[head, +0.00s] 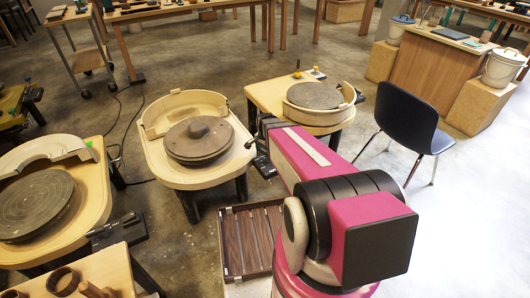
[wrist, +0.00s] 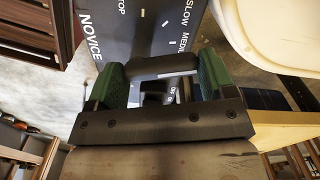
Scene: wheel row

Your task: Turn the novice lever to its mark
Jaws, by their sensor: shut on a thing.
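The novice lever (wrist: 165,66) is a dark bar in the wrist view. It lies crosswise between the green finger pads of my gripper (wrist: 161,76), which is shut on it. Behind it is a dark grey panel (wrist: 135,28) with white lettering: NOVICE along the left, STOP at the top, SLOW and part of another word on the right. Short white ticks show around the lever. I cannot tell which tick is its mark or where the lever points. In the head view my arm hides the gripper and the lever.
Pottery wheels stand in a row in the head view: one at left (head: 38,205), one in the middle (head: 196,138), one farther right (head: 315,96). A dark chair (head: 408,122) stands to the right of my arm. A slatted wooden rack (head: 252,240) lies low in front.

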